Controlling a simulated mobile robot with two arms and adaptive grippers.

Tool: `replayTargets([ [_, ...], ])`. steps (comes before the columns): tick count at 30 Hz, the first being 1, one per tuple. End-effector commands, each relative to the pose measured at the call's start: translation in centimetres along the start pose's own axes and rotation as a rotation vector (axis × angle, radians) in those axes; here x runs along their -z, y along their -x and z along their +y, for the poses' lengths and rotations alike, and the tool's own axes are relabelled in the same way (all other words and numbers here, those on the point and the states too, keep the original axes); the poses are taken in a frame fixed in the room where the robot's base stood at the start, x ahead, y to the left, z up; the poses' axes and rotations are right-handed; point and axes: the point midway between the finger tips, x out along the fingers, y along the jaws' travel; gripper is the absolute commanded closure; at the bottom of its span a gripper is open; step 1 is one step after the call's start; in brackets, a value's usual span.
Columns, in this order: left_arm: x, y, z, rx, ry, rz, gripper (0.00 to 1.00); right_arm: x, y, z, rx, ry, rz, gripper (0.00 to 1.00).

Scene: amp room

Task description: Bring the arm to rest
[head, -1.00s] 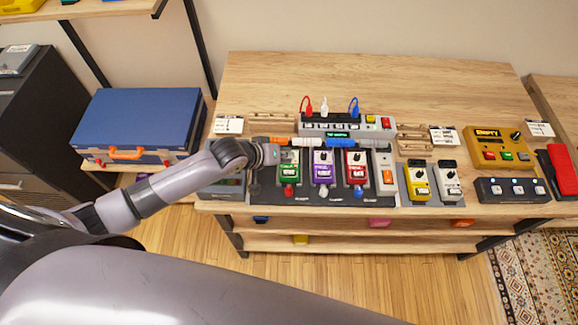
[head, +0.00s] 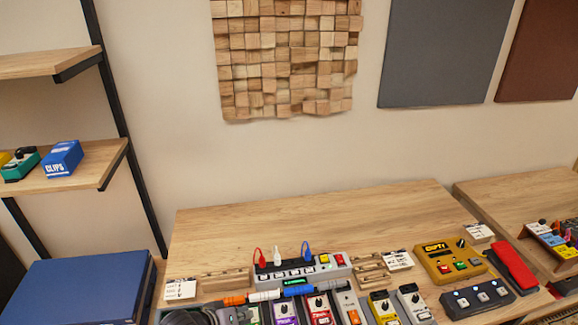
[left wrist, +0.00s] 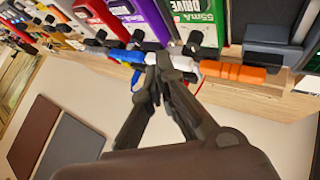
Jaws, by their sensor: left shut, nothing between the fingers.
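My left arm's grey wrist shows at the bottom edge of the head view, with the left gripper (head: 246,314) low beside the pedals and mostly cut off or hard to make out. In the left wrist view the left gripper (left wrist: 165,57) has its dark fingers together, with nothing held. Its tips appear in front of the row of coloured plugs or cable pieces, between the blue piece (left wrist: 126,54) and the orange piece (left wrist: 236,72). I cannot tell whether they touch. My right gripper is in neither view.
Pedals, including a purple one (head: 286,313) and a red one (head: 321,311), line the wooden table (head: 310,215) below a grey power strip (head: 330,268). The table's back is bare. A blue case (head: 75,290) and a shelf (head: 85,165) stand at left.

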Motion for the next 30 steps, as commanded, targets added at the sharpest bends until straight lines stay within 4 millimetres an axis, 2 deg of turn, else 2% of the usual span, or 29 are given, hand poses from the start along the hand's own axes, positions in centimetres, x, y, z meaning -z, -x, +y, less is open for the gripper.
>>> replayTargets([
  [5, -4.5, 1.6, 2.8, 0.007, -0.107, -0.055, 1.00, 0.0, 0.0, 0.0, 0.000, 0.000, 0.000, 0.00],
  [7, -6.9, 3.5, 3.8, 0.033, -0.185, -0.085, 1.00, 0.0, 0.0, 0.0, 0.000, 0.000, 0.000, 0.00],
  [9, -8.6, 5.6, 4.0, 0.074, -0.253, -0.110, 1.00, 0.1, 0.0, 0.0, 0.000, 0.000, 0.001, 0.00],
  [16, -11.8, 11.7, 1.8, 0.217, -0.373, -0.194, 1.00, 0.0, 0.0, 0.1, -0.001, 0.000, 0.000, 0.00],
  [28, -16.0, 20.9, -2.7, 0.416, -0.430, -0.370, 1.00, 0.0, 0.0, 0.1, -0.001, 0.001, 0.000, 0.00],
  [30, -16.7, 18.7, -3.8, 0.413, -0.435, -0.375, 1.00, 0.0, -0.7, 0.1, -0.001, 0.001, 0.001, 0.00],
])
